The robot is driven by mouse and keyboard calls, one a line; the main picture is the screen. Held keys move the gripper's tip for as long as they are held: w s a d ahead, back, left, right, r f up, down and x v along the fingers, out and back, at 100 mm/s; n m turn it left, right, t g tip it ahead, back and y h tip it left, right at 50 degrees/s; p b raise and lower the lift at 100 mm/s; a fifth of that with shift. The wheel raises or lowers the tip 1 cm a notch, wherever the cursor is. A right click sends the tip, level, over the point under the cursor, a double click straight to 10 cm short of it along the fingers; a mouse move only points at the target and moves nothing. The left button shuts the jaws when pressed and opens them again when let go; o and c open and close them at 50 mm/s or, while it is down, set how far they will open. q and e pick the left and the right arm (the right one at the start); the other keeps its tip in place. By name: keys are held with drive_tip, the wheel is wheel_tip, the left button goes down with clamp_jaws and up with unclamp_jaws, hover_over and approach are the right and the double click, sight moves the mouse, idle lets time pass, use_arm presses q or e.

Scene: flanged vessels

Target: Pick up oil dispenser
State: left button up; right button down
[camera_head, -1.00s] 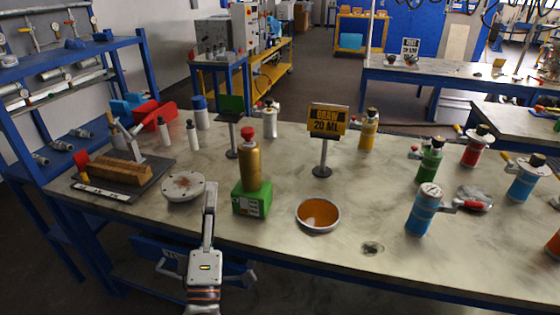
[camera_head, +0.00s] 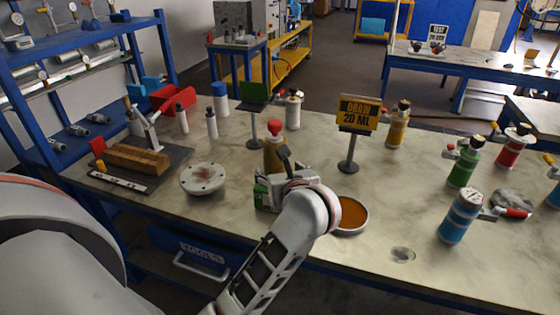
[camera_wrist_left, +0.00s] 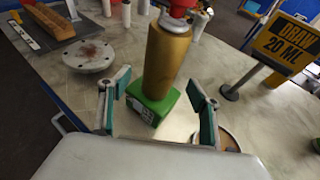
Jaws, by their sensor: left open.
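A gold bottle with a red cap (camera_head: 274,152), seemingly the oil dispenser, stands upright on a green block (camera_head: 261,194) on the bench. My left arm partly hides both in the head view. In the left wrist view the gold bottle (camera_wrist_left: 167,55) and green block (camera_wrist_left: 152,105) show clearly. My right gripper is not in view.
A bowl of amber liquid (camera_head: 350,214) sits just right of my left gripper. A "DRAW 20 ML" sign (camera_head: 358,113) stands behind it. A round flange (camera_head: 203,178) lies to the left. Several coloured bottles stand at the right.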

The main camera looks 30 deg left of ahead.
sight(275, 164)
use_arm(q)
drive_tip(key=x, duration=0.6)
drive_tip(key=shift+w+a, duration=0.15)
drive_tip(key=c, duration=1.5)
drive_tip(key=shift+c, duration=0.9)
drive_tip(key=shift+r, duration=0.15)
